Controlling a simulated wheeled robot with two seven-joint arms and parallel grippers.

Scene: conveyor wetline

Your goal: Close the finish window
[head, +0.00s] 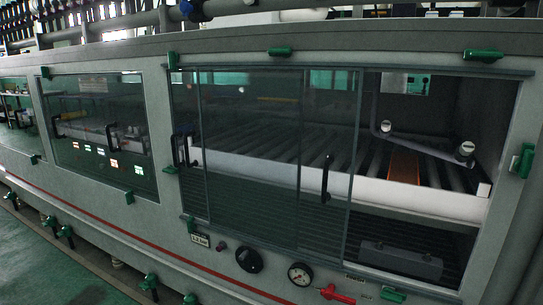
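A large window (440,72) fills the middle and right of the head view, set in the grey machine wall. I take it to be the finish window, but no readable label confirms this. Its tinted sliding glass (250,180) covers the left and middle parts in overlapping panes. The right part is an open gap. A black upright handle (325,180) sits on the pane nearest the gap. Another black handle (181,151) is at the window's left side. Neither of my grippers is in view.
Through the gap show dark rollers, a white rail (430,201), an orange strip (404,165) and grey pipes. Green clamps (523,160) surround the frame. Below are a gauge (300,274), a black knob (249,259) and a red valve handle (337,294). Another glazed window (100,165) lies left.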

